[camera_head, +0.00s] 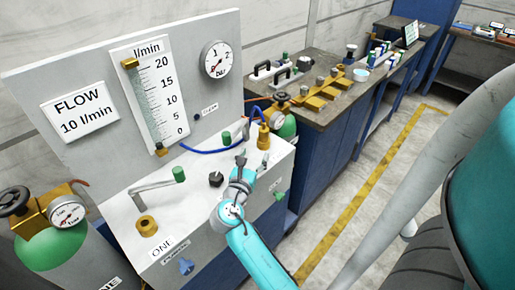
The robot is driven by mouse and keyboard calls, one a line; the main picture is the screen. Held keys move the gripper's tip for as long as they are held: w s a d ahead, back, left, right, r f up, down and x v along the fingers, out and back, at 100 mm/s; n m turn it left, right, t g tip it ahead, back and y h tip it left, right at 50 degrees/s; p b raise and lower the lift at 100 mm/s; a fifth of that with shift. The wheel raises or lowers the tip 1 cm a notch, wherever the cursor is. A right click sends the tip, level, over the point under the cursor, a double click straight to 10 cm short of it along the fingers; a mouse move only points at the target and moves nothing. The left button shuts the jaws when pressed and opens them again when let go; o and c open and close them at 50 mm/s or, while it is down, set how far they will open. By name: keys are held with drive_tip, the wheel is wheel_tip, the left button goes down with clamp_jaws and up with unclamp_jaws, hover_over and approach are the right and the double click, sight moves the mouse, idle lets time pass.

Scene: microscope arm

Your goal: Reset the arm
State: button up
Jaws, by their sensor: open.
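My gripper (241,160) is at the end of my teal arm, over the top of the white control box (200,193). Its jaws are small in this view. It is open, with nothing seen between the fingers. It points toward the back of the box, near a small green knob (226,137), and I cannot tell whether it touches anything. A black knob (216,179) stands just left of the gripper.
The upright panel (60,80) carries a flow gauge (150,92) and a round dial (216,59). A gas cylinder (68,252) stands at the left. A blue hose (205,151) runs behind my gripper. A workbench (345,95) stands behind. The floor (350,170) at right is partly clear.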

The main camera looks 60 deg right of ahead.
drive_tip(key=shift+s+a, duration=0.1)
drive_tip(key=shift+a, duration=0.35)
idle(0.4)
